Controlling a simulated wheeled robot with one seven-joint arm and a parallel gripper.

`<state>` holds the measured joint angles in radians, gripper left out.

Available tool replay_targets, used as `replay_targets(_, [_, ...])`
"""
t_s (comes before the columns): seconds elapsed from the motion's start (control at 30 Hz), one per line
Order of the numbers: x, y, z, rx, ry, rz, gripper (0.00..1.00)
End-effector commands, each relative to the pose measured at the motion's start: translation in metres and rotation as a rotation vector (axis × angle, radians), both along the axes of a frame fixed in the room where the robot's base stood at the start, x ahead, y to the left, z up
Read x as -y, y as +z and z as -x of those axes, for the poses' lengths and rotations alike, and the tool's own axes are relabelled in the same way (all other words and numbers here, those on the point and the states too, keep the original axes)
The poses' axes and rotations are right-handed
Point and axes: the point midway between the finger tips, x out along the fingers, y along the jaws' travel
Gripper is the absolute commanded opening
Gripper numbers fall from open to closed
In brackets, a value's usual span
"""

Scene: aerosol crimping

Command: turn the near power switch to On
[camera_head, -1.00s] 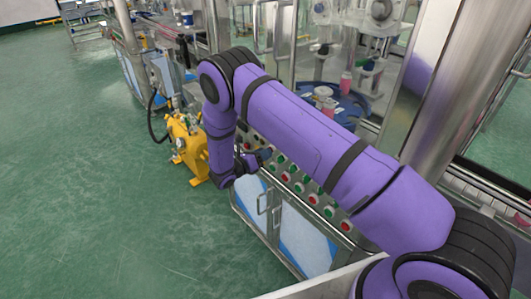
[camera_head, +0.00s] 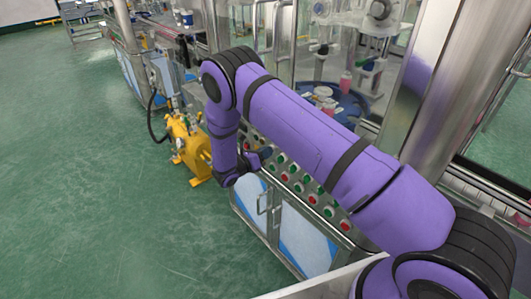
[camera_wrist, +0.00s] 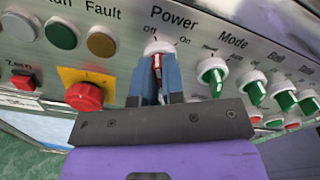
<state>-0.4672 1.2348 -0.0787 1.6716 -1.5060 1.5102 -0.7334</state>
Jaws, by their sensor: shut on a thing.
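The power switch (camera_wrist: 157,62) is a red knob on a white round collar, under the label "Power" with "Off" and "On" marks, in the wrist view. My gripper (camera_wrist: 158,84) has its two blue fingers on either side of the red knob, shut on it. The fingers hide much of the knob, so I cannot tell exactly which mark it points to. In the head view my gripper (camera_head: 262,155) is at the far left end of the button panel (camera_head: 320,184), and the switch itself is hidden there.
Beside the switch are a red emergency button (camera_wrist: 84,97) on a yellow plate, and green and amber lamps (camera_wrist: 101,42). Green Mode and other knobs (camera_wrist: 212,77) are to the right. A yellow machine (camera_head: 188,150) stands at left; green floor is clear in front.

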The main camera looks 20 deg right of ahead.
Motion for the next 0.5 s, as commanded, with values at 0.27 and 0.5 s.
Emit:
replay_targets(0.27, [-0.0013, 0.0001, 0.0001, 0.143, 0.003, -0.060, 0.00])
replay_targets(0.5, [-0.0013, 0.0001, 0.0005, 0.344, 0.002, -0.142, 0.00])
